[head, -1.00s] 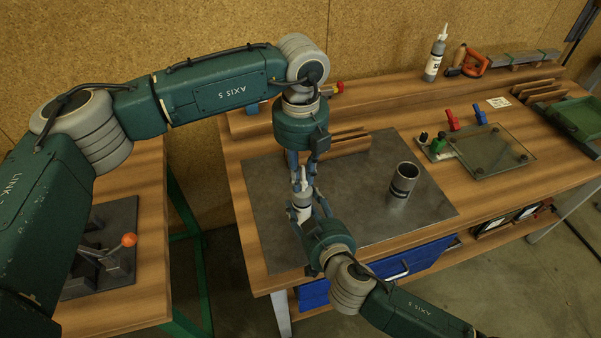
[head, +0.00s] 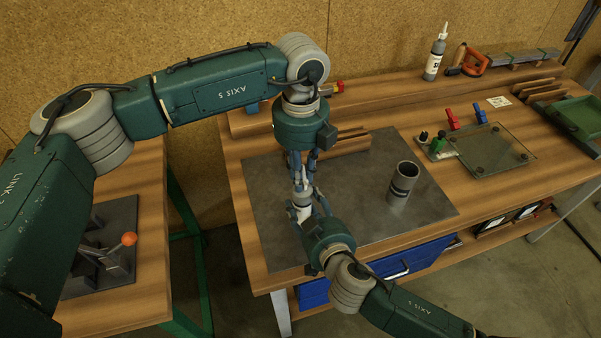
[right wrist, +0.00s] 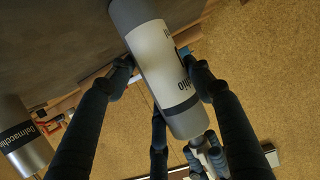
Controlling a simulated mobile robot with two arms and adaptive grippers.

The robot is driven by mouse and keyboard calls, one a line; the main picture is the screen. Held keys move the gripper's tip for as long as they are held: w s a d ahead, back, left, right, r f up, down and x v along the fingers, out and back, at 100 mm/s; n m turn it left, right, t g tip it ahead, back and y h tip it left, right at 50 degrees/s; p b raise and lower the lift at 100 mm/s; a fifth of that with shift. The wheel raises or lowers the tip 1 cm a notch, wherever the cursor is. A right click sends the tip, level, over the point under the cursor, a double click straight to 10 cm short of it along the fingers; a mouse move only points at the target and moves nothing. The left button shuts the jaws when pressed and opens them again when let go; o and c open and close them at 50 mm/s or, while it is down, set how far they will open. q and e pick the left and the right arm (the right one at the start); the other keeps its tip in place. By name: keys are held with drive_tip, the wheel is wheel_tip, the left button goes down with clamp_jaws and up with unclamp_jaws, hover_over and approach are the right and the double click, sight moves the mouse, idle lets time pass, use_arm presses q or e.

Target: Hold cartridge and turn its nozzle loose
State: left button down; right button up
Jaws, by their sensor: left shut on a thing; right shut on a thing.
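The cartridge (head: 300,211) is grey and white and stands upright above the grey mat, at its left part; it fills the top middle of the right wrist view (right wrist: 160,55). My right gripper (head: 306,208) is shut on its body, with fingers on both sides (right wrist: 160,78). The pale nozzle (head: 303,181) is at the cartridge's upper end and also shows in the right wrist view (right wrist: 198,143). My left gripper (head: 302,176) comes from above and is shut on the nozzle. Its fingers partly hide the nozzle; whether the thread is loose cannot be seen.
A grey metal can (head: 402,184) stands on the grey mat (head: 345,215) to the right. Another nozzled bottle (head: 435,55) stands on the back ledge. The mat's middle is clear.

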use_arm(q)
drive_tip(key=c, duration=1.5)
unclamp_jaws()
drive_tip(key=shift+c, duration=0.2)
wheel_tip(320, 180, up, 12)
use_arm(e)
drive_tip(key=o, duration=1.5)
drive_tip(key=shift+s, duration=0.1)
